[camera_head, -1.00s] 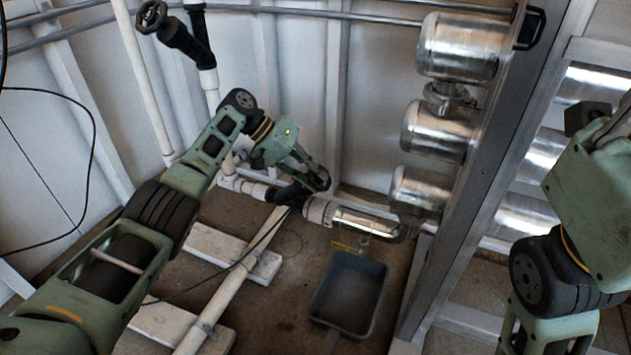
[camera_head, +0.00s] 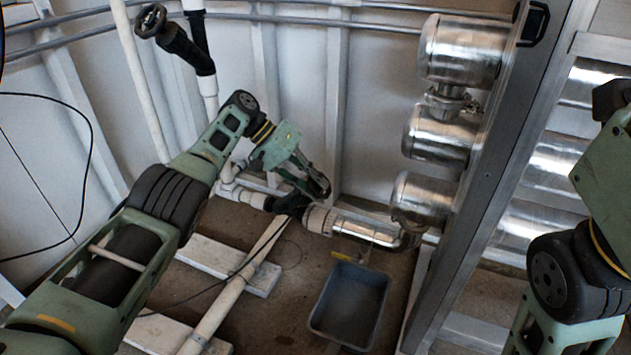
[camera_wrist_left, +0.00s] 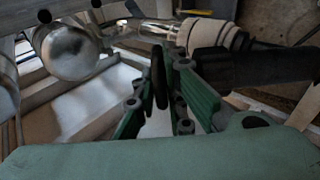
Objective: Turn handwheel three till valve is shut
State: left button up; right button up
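My left gripper (camera_head: 318,187) is low by the wall, at the dark valve (camera_head: 290,203) on the floor-level pipe. In the left wrist view the green fingers (camera_wrist_left: 160,95) stand close together, with a thin dark rounded shape between them. I cannot tell whether that shape is the handwheel's rim or the finger pads, so the grip is unclear. The black valve body (camera_wrist_left: 240,68) lies just right of the fingers there. No number shows on the valve. My right arm is at the right edge of the head view, with its gripper out of frame.
Another black handwheel (camera_head: 151,20) is on the upper left pipe. Shiny metal cylinders (camera_head: 440,134) and a steel post (camera_head: 482,178) stand right of the left gripper. A grey bin (camera_head: 313,322) sits on the floor. White blocks (camera_head: 228,268) and a pipe lie under the left arm.

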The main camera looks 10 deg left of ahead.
pick_arm(q)
jog(key=shift+o, duration=0.8)
jog(key=shift+d+f, duration=0.1)
jog(key=shift+d, duration=0.05)
jog(key=o, duration=0.4)
jog(key=r, duration=0.8)
jog(key=shift+w+r, duration=0.15)
jog(key=shift+w, duration=0.15)
jog(key=r, duration=0.2)
jog(key=shift+s+d+r, duration=0.25)
jog(key=shift+s+r, duration=0.05)
jog(key=shift+s, duration=0.05)
jog(key=c, duration=0.4)
jog(key=shift+a+f, duration=0.2)
jog(key=shift+f, duration=0.1)
